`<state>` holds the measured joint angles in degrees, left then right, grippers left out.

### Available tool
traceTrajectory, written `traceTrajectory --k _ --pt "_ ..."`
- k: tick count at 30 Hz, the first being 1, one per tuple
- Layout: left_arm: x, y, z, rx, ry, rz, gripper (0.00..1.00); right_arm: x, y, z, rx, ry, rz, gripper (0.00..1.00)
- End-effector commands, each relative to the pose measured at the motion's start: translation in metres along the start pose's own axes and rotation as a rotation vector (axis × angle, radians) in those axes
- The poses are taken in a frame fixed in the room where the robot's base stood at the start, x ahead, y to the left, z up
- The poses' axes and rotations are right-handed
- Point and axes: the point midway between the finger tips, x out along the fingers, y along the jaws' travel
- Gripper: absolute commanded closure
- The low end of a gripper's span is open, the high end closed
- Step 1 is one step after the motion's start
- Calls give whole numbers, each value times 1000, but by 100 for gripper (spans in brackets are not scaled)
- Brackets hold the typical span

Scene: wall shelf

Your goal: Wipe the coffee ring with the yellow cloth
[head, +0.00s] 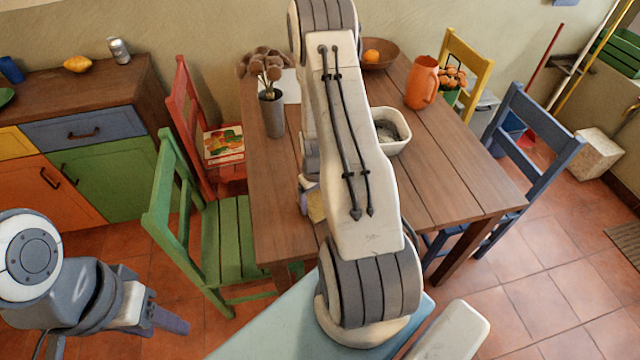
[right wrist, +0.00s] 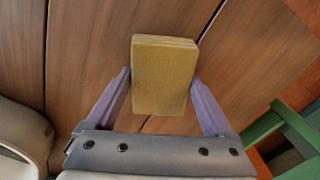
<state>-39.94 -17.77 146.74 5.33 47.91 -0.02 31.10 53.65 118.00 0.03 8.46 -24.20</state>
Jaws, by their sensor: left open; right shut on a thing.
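The yellow cloth (right wrist: 164,75) is a thick folded block between the two fingers of my right gripper (right wrist: 160,80), over the brown table's planks. My right gripper is shut on it. In the head view a small part of the cloth (head: 316,207) shows beside my right arm, which hides most of that gripper. I cannot tell whether the cloth touches the wooden table (head: 440,165). The coffee ring is not visible in either view; my right arm covers much of the table. My left gripper (head: 178,322) is open and empty, low at the left, away from the table.
A green chair (head: 225,240) and a red chair (head: 190,125) are at the left side, a blue chair (head: 540,150) at the right.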

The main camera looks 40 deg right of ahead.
Motion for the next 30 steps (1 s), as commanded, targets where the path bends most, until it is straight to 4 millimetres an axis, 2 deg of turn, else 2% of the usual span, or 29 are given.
traceTrajectory --k 1,2,18,23,30 --pt "-10 1 -1 0 1 0 50 -16 -2 -2 -5 4 2 66" --pt "-12 1 -1 0 1 0 50 -24 -4 -3 -7 5 2 66" --pt "-51 4 -3 0 1 0 50 -70 -16 -7 -25 2 1 66" --pt "-59 4 -4 -1 1 0 50 -79 -18 -8 -27 1 1 66" --pt "-58 4 -4 -1 1 0 50 -79 -18 -8 -27 1 1 66"
